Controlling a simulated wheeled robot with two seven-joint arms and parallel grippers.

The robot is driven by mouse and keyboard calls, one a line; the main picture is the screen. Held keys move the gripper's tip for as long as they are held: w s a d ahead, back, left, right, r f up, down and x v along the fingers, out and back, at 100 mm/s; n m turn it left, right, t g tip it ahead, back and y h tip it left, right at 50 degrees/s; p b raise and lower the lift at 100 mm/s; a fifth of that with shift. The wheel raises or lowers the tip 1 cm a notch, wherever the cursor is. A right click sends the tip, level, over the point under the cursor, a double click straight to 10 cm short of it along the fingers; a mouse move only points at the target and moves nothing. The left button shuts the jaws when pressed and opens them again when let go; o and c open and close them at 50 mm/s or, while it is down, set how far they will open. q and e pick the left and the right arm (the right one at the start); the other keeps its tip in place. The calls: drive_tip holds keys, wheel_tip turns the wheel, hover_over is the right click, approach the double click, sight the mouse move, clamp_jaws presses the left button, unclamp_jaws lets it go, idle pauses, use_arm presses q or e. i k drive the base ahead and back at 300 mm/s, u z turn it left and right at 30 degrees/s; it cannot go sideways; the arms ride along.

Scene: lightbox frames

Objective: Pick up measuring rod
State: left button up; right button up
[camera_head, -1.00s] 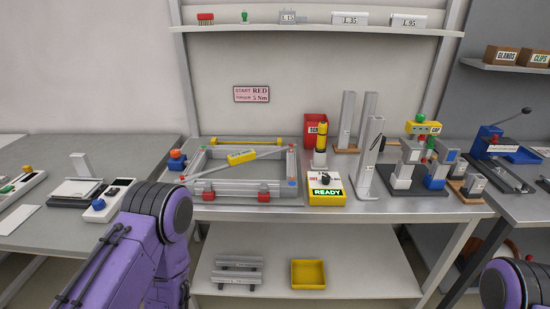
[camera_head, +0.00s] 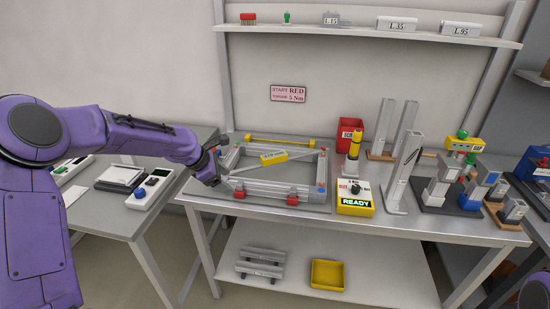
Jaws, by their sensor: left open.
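A slim grey rod with a yellow labelled block (camera_head: 273,158) at its middle lies diagonally across a grey rectangular frame (camera_head: 275,190) on the bench; it looks like the measuring rod. A thin yellow bar with yellow ends (camera_head: 281,141) lies along the back of the frame. My left gripper (camera_head: 217,168) is at the frame's left corner, near the rod's lower left end, open and empty. Its dark fingers are small and partly blend with the frame. The gripper and wrist cover the blue-and-orange item at that corner. My right gripper is out of view.
A shelf (camera_head: 370,33) hangs above. The lower shelf holds grey bars and a yellow tray (camera_head: 327,275).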

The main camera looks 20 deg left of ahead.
sight(274, 158)
drive_tip(key=i, duration=0.9)
